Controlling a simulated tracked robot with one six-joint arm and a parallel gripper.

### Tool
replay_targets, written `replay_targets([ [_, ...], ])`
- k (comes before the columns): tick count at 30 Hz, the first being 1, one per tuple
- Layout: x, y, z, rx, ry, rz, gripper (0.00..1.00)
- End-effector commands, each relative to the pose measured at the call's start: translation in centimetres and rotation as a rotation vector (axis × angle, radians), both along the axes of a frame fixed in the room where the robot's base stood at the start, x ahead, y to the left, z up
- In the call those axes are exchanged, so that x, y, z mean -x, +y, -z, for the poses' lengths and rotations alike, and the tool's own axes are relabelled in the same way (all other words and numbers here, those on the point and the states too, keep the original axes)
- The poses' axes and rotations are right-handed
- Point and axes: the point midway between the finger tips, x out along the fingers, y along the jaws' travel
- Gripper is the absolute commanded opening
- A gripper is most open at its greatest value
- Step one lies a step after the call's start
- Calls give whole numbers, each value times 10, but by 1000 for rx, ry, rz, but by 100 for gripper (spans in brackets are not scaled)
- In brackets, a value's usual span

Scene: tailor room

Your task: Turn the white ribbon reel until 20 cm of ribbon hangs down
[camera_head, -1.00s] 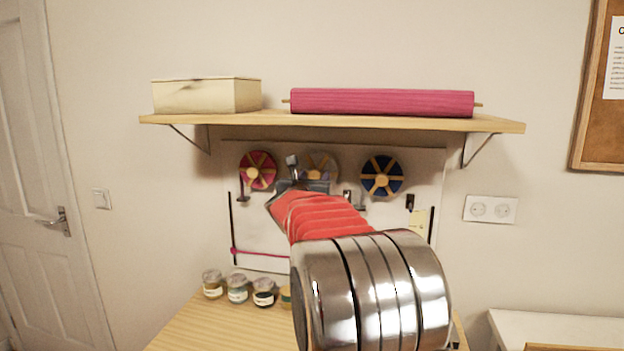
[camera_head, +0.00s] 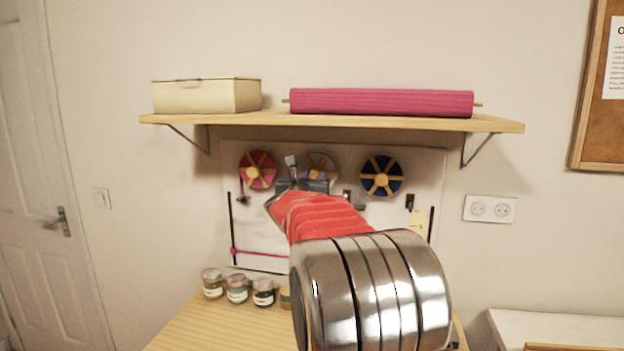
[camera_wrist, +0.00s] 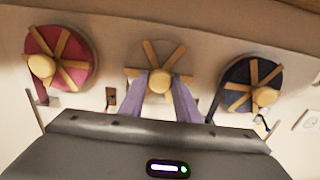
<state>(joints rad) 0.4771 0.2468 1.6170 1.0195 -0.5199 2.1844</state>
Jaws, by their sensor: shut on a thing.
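The white ribbon reel (camera_head: 321,160) with wooden spokes is the middle one of three reels on the pale wall board. My gripper (camera_head: 304,172) is in front of it and covers its lower left part in the head view. In the wrist view, the reel (camera_wrist: 172,55) is near the top middle, and my gripper (camera_wrist: 161,84) has its two lilac fingers on either side of the round wooden knob (camera_wrist: 160,81), shut on it. No hanging white ribbon can be made out; the area below the reel is hidden by my gripper and arm.
A red reel (camera_head: 257,169) is on the left, a blue reel (camera_head: 381,176) on the right. A shelf (camera_head: 370,122) with a cream box (camera_head: 206,96) and a pink roll (camera_head: 381,102) juts out above. Several jars stand on the wooden table (camera_head: 215,325) below.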

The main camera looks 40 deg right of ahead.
Motion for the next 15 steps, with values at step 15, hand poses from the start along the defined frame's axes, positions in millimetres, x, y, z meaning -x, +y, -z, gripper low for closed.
replay_targets([
  [15,-1,-2,-2,126,157,2,7],
])
